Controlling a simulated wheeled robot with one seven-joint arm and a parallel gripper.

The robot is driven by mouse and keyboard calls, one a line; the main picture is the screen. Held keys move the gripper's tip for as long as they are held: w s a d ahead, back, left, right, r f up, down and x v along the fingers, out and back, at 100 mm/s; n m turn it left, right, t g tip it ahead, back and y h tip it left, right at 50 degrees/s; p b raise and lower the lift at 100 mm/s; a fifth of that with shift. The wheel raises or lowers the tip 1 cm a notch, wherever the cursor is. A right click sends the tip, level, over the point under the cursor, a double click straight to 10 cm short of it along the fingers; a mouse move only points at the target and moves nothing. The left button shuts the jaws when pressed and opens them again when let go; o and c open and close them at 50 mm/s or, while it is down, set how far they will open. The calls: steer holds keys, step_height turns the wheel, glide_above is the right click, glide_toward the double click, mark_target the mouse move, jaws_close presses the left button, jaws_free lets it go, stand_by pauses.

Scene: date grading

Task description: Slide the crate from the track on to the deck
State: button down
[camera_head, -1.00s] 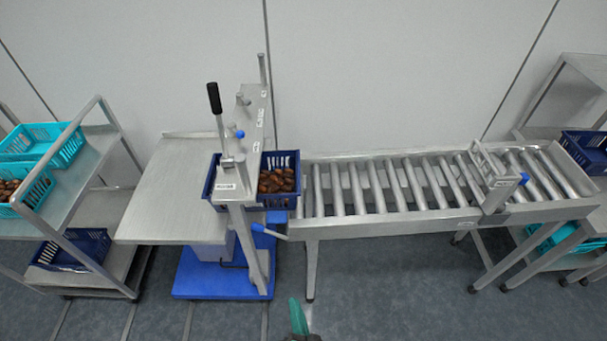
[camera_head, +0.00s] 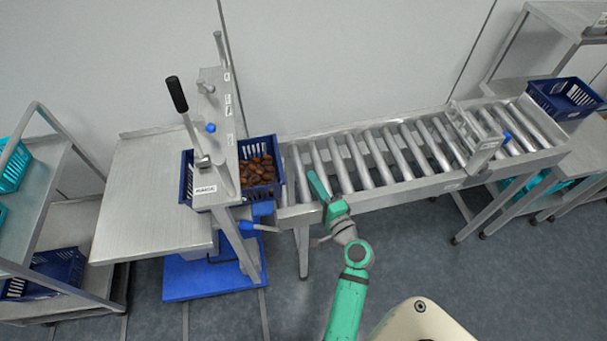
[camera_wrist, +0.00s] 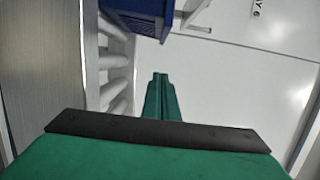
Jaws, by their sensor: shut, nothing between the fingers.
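The dark blue crate (camera_head: 277,186) holds brown dates (camera_head: 257,173). It sits at the left end of the roller track (camera_head: 385,160), under the metal gate frame, and spans both sides of the frame's upright plate. The bare metal deck (camera_head: 150,205) lies just left of it. My green gripper (camera_head: 318,186) is shut and empty. It is over the front left part of the track, right of the crate and apart from it. In the wrist view, my gripper (camera_wrist: 160,78) points toward the blue crate (camera_wrist: 140,12) at the top.
The gate frame has a black-handled lever (camera_head: 177,95) and a label. A second small frame (camera_head: 475,140) straddles the track further right. A blue base (camera_head: 205,275) is under the deck. Shelving with crates stands left, and an empty blue crate (camera_head: 563,97) is at right.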

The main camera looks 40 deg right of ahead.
steer(key=x, duration=0.8)
steer(key=shift+f, duration=0.1)
steer(key=shift+w+a, duration=0.65)
steer(key=shift+a, duration=0.2)
steer(key=shift+w+a, duration=0.65)
steer(key=shift+a, duration=0.2)
steer(key=shift+w, duration=0.1)
